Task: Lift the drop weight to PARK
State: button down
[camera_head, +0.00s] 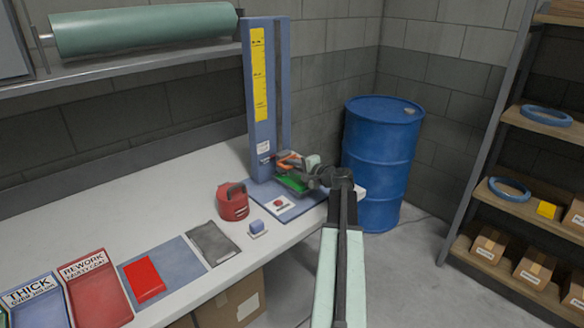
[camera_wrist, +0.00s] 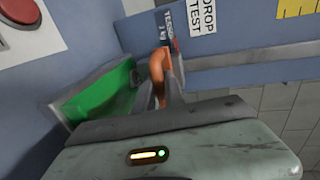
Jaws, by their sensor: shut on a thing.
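The blue drop tester tower (camera_head: 263,100) stands at the back right of the bench, with a yellow scale (camera_head: 259,75) on its front. The scale's lettering is too small to read, so I cannot pick out PARK. The drop weight is low on the tower, near the base, and mostly hidden by my gripper. Its orange handle (camera_head: 287,157) also shows in the wrist view (camera_wrist: 158,68). My gripper (camera_wrist: 162,85) is shut on this handle; in the head view it is at the tower's foot (camera_head: 304,168). A green surface (camera_wrist: 98,98) lies beside the handle.
A red button (camera_head: 279,203) is on the tester's base plate. A red canister (camera_head: 232,202) and a small blue block (camera_head: 256,226) stand left of it. A blue drum (camera_head: 380,150) is close behind my arm on the right. A shelf with a green roll (camera_head: 140,30) overhangs the bench.

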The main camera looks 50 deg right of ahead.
jog(key=shift+a, duration=0.15)
jog(key=shift+r+p, duration=0.55)
notch_tip(320, 180, up, 20)
jog(key=p, duration=2)
jog(key=shift+d, duration=0.25)
jog(key=c, duration=1.4)
grip_release()
jog(key=shift+d, duration=0.1)
